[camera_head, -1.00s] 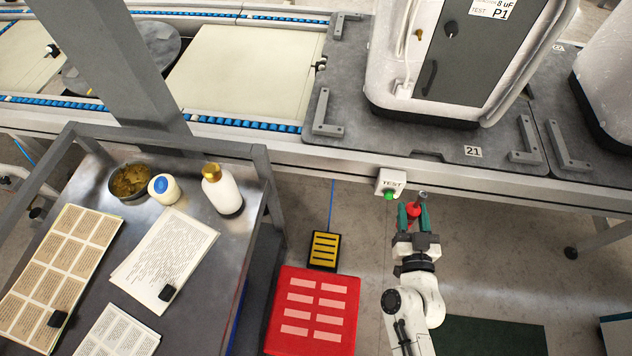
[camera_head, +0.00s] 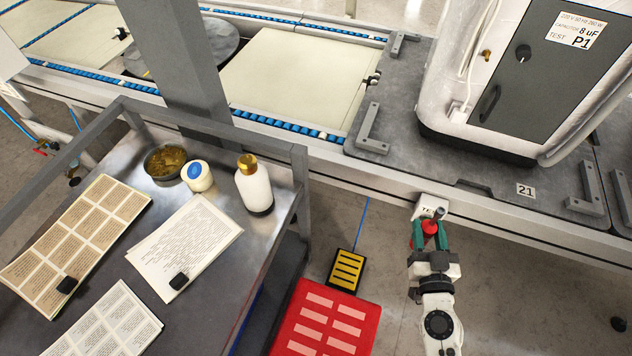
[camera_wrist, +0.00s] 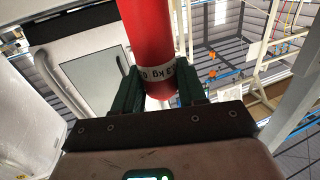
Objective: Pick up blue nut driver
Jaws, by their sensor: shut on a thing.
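My gripper (camera_head: 430,232) is shut on a red cylinder (camera_head: 430,226), held in front of the conveyor's edge. In the wrist view the red cylinder (camera_wrist: 150,40) stands between the dark green fingers (camera_wrist: 158,92) and carries a white label band with partly readable text ending in "kg". Its far end runs out of the top of that view. I see no blue nut driver in either view.
A metal cart (camera_head: 225,262) with papers, a bottle (camera_head: 254,190), a jar and a bowl stands left. A red box (camera_head: 325,322) and a yellow-black pedal (camera_head: 346,270) are on the floor.

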